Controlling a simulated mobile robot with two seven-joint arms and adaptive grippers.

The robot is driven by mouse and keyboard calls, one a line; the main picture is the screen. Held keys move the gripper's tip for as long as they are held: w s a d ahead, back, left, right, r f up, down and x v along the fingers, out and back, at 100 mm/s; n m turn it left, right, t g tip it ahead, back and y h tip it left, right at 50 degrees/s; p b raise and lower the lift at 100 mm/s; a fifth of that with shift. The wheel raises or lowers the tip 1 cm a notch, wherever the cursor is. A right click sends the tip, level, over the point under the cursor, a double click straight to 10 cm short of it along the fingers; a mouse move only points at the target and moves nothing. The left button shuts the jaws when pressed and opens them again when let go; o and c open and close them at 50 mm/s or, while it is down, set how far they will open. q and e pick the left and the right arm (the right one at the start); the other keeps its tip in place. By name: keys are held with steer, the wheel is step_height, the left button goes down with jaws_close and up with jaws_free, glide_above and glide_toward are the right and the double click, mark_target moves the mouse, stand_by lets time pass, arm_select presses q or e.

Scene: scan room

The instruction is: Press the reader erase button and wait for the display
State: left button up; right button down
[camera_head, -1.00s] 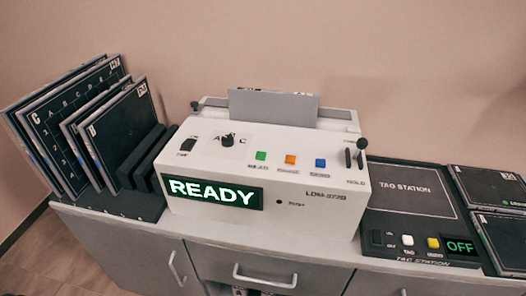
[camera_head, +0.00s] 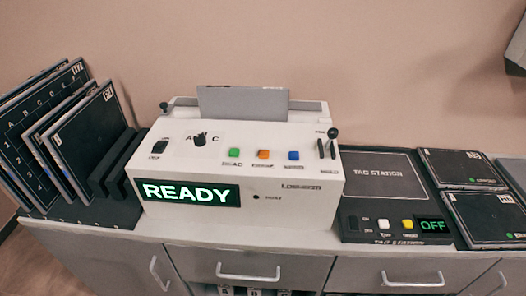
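The reader (camera_head: 236,190) is a white box on the counter, a little left of the picture's middle. Its display (camera_head: 186,193) shows READY in bright letters. On its top are a green button (camera_head: 234,153), an orange button (camera_head: 264,154) and a blue button (camera_head: 294,155). The small labels under them are too blurred to read surely, so I cannot tell by label which is erase. A selector knob (camera_head: 200,139) stands at left and a black-knobbed lever (camera_head: 333,134) at right. A grey panel (camera_head: 243,103) stands upright at the reader's back. Neither of my grippers is in view.
A dark rack (camera_head: 100,212) with several upright cassettes (camera_head: 85,140) stands left of the reader. The tag station (camera_head: 378,175) on the right has a display (camera_head: 432,225) reading OFF. Dark cassettes (camera_head: 462,167) lie beyond it. The counter's front edge (camera_head: 290,245) is clear, above drawers with handles.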

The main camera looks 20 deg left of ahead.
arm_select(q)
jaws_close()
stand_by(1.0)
